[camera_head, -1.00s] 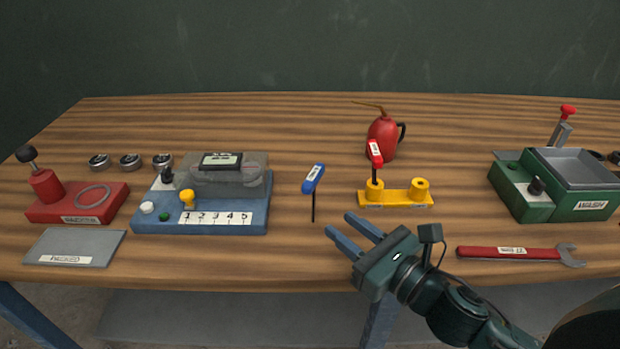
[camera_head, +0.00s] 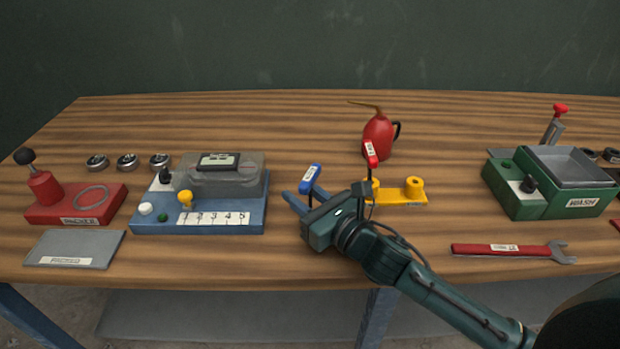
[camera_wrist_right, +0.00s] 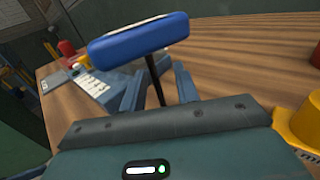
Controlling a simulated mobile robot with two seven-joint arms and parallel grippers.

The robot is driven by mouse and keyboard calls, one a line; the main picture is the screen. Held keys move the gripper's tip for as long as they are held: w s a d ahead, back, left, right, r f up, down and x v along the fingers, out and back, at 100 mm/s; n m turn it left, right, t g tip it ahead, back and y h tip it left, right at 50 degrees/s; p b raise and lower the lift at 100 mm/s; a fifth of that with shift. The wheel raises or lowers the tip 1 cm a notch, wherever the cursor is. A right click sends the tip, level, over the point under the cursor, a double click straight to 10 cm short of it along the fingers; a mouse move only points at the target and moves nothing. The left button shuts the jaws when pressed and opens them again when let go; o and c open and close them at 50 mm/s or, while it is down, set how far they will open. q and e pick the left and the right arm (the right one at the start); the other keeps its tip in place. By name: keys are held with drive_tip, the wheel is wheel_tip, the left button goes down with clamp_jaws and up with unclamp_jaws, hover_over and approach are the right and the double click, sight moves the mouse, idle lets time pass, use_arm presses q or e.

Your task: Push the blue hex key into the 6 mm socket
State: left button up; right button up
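The blue hex key (camera_head: 311,174) stands upright on the table, its blue handle with a white label on top. It also fills the upper middle of the right wrist view (camera_wrist_right: 138,38), its dark shaft running down between the fingers. My right gripper (camera_head: 299,191) is open, with one finger on each side of the shaft below the handle; the shaft's lower end is hidden. The yellow socket block (camera_head: 405,196) stands to the right, partly hidden by my wrist. Its right socket (camera_head: 414,185) looks empty, and a red hex key (camera_head: 371,155) stands at its left one. My left gripper is out of view.
A blue device with numbered strip (camera_head: 230,215) stands left of the gripper. A red oil can (camera_head: 378,135) is behind the socket block. A red wrench (camera_head: 500,249) lies front right, before the green wash box (camera_head: 520,205).

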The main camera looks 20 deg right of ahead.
drive_tip(key=c, duration=0.6)
clamp_jaws()
drive_tip(key=shift+r, duration=0.15)
